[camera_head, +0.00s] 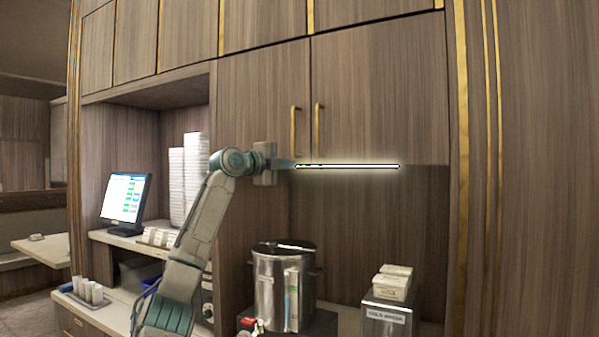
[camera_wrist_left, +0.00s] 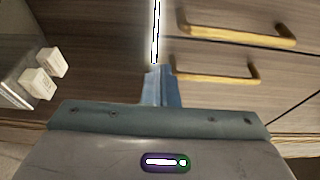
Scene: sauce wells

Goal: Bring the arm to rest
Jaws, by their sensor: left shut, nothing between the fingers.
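My left arm comes up from the lower left in the head view. My left gripper (camera_head: 288,164) is raised in front of the wooden cupboard, just below its doors and left of a glowing white light strip (camera_head: 350,166). Its fingers are together and empty. In the left wrist view the shut fingers (camera_wrist_left: 161,88) show at the middle, with the light strip (camera_wrist_left: 156,30) beyond their tips. I cannot tell whether the fingers touch the strip or only line up with it. My right gripper is not in view.
Below the gripper stand a steel pot (camera_head: 268,285) and a box stack (camera_head: 392,282) on a labelled holder. A screen (camera_head: 124,198) and stacked white containers (camera_head: 190,180) are at left. Brass door handles (camera_head: 294,131) are close above. Space right of the gripper is open.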

